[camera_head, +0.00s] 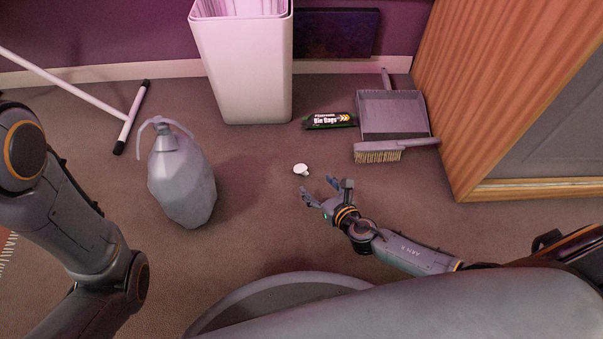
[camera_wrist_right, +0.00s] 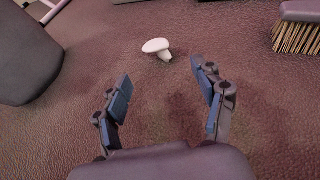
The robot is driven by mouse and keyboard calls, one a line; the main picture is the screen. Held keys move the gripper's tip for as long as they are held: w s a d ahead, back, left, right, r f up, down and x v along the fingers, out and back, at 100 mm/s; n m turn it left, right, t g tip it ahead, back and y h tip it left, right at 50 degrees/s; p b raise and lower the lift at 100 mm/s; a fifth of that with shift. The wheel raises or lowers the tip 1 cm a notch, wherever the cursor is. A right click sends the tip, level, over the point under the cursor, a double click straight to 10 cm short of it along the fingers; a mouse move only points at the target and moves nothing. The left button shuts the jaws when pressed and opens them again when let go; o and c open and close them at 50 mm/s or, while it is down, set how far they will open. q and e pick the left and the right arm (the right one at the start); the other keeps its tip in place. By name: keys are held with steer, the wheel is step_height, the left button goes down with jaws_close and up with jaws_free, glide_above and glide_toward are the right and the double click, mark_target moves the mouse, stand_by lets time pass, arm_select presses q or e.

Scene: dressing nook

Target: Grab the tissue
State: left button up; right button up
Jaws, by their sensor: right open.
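A small white crumpled thing, which looks like the tissue (camera_head: 300,169), lies on the brown carpet in the middle of the head view. It also shows ahead of the fingers in the right wrist view (camera_wrist_right: 157,47), with a rounded top and a short stem. My right gripper (camera_head: 320,190) is open and empty, low over the floor just to the lower right of the tissue. In the right wrist view its two fingers (camera_wrist_right: 163,90) are spread, and the tissue is beyond their tips, apart from them. My left arm shows at the left, but its gripper is out of view.
A white bin (camera_head: 243,75) stands behind, with a black bin bags pack (camera_head: 330,121) beside it. A grey dustpan (camera_head: 392,115) and brush (camera_head: 385,148) lie right. Carpet around the tissue is clear.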

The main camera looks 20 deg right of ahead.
mark_target(304, 173)
steer(key=b+x, duration=0.2)
steer(key=x, duration=0.3)
steer(key=shift+w+f, duration=0.15)
steer(key=shift+f, duration=0.05)
steer(key=shift+w, duration=0.15)
steer(key=b+x, duration=0.3)
steer(key=x, duration=0.1)
steer(key=shift+w+a+f+b, duration=0.1)
steer(key=shift+a+b, duration=0.05)
steer(key=shift+b, duration=0.15)
steer(key=shift+w, duration=0.4)
steer(key=c, duration=0.8)
